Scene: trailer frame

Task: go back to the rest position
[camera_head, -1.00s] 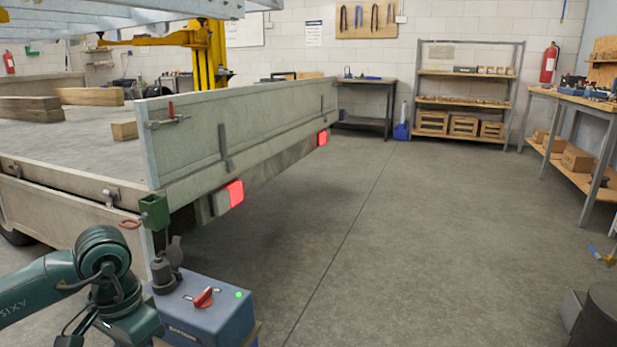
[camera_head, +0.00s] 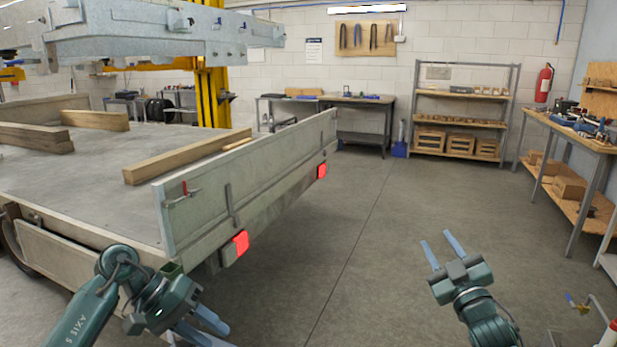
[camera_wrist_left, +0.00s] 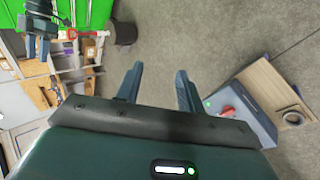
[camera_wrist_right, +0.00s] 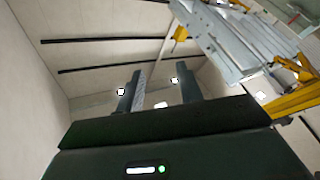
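My left gripper (camera_head: 208,328) is at the bottom left in the head view, in front of the trailer's near corner. Its fingers stand apart with nothing between them, as the left wrist view (camera_wrist_left: 158,78) also shows. My right gripper (camera_head: 441,246) is raised over bare floor at the right of the head view. Its two fingers point up and stand apart, empty; the right wrist view (camera_wrist_right: 158,88) shows the same, facing the ceiling. Neither gripper appears to touch anything. The trailer (camera_head: 245,190) stands at the left with its board upright and wooden beams (camera_head: 185,155) on its deck.
A blue-grey box (camera_wrist_left: 240,105) with a red switch is right of the fingers in the left wrist view. A workbench (camera_head: 575,130) stands at the right, shelves (camera_head: 462,92) at the back. A metal frame (camera_head: 150,35) hangs above the trailer. The middle floor is clear.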

